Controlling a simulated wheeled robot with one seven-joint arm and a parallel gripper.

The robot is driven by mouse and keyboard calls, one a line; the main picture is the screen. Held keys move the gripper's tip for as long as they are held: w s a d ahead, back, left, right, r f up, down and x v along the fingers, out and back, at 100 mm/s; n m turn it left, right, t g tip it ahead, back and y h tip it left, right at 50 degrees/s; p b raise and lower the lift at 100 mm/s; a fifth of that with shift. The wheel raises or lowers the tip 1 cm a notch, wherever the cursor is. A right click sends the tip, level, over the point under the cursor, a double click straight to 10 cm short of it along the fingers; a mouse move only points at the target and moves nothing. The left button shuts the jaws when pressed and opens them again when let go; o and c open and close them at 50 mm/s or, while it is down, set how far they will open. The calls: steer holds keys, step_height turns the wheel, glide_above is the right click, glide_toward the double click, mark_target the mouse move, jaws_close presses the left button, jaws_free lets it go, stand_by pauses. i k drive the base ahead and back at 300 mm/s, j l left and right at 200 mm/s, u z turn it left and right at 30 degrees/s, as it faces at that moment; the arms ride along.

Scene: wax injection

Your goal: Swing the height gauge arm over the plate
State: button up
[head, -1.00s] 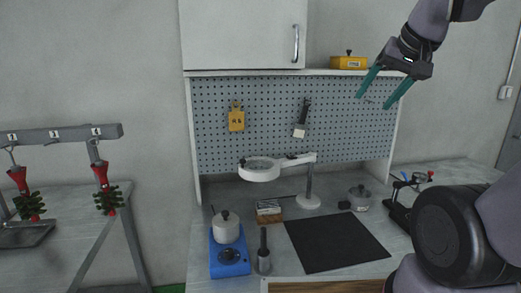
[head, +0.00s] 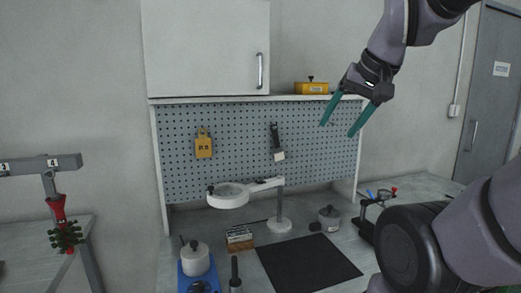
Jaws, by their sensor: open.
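My gripper (head: 337,129) is open and empty, with two teal fingers pointing down and left. In the picture it lies in front of the pegboard's upper right, above and left of the stand and well apart from it.
A ring lamp (head: 228,203) stands behind a black mat (head: 308,262). A lidded pot (head: 329,219) is between the lamp and the stand. A white pot (head: 195,260) sits on a blue heater at left. A yellow box (head: 312,88) rests on the shelf near my gripper.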

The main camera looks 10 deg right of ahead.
mark_target(381, 197)
steer(key=i+l, duration=0.1)
steer(key=l, duration=1.85)
steer(key=i, duration=0.05)
